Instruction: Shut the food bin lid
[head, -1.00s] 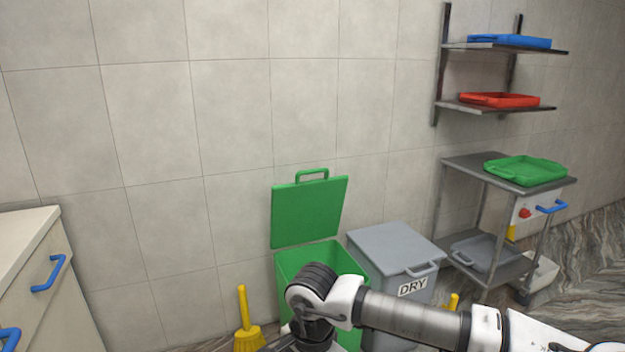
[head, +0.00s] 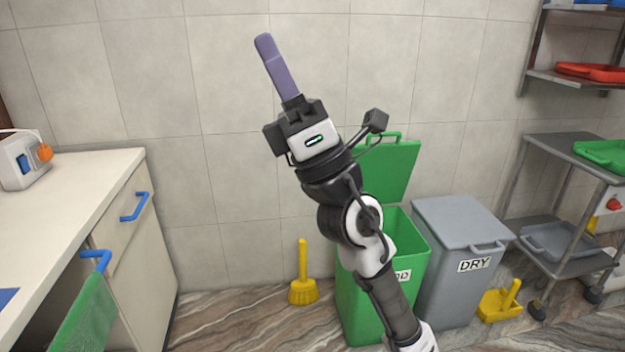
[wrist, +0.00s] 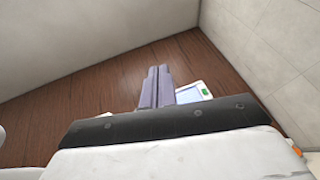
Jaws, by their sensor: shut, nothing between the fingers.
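The green food bin (head: 360,306) stands on the floor against the tiled wall in the head view. Its green lid (head: 397,170) stands up open at the back, with a loop handle on its top edge. My arm crosses in front of the bin and hides part of the lid, the opening and the label. My gripper (head: 264,42) is raised above and left of the bin, apart from the lid, with its purple fingers pointing up and together. In the wrist view the fingers (wrist: 156,72) are side by side with nothing between them.
A grey bin marked DRY (head: 449,285), its lid down, stands right of the food bin. A yellow brush (head: 303,288) stands to the left and a yellow dustpan (head: 499,304) lies right. A counter (head: 75,190) with blue handles is at left; a metal trolley (head: 560,150) is at right.

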